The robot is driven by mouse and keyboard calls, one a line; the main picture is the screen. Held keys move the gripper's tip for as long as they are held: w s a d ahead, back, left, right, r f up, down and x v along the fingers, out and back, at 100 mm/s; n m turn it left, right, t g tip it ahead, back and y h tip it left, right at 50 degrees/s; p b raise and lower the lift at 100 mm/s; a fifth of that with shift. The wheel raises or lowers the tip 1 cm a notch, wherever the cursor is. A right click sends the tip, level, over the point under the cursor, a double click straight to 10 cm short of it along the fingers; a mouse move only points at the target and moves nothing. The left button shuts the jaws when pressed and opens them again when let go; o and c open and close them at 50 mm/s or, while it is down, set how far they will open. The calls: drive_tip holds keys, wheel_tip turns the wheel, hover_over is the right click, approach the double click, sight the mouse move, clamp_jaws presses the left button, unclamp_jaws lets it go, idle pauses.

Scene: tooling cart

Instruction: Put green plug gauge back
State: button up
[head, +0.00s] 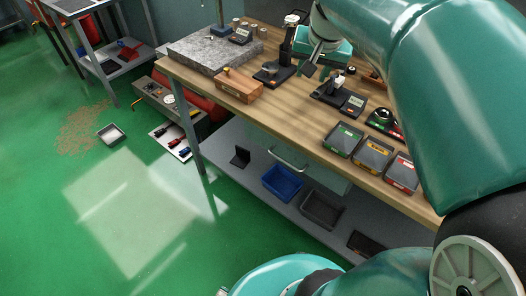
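I cannot make out a green plug gauge for certain in the head view. A reddish-brown wooden block (239,88) sits at the table's front left edge, with a small tan piece standing on its left end. My arm comes in from the upper right. My gripper (310,68) appears as a small dark end above the middle of the wooden table (285,106), to the right of the block. Its fingers are too small and partly hidden to tell whether they are open or hold anything.
A granite plate (200,52) lies at the table's back left. Black gauge stands (272,73) and a digital unit (353,103) stand mid-table. Green-, yellow- and red-labelled bins (343,139) line the right front. A blue bin (282,183) sits on the lower shelf.

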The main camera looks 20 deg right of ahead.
drive_tip(key=s+a+f+n, duration=0.3)
drive_tip(key=s+a, duration=0.3)
drive_tip(key=a, duration=0.3)
drive_tip(key=s+a+f+n+t+y, duration=0.1)
drive_tip(key=s+a+f+n, duration=0.2)
drive_tip(key=s+a, duration=0.4)
drive_tip(key=shift+a+f+n, duration=0.25)
drive_tip(key=shift+a+n, duration=0.45)
drive_tip(key=shift+a, duration=0.15)
drive_tip(key=shift+d, duration=0.15)
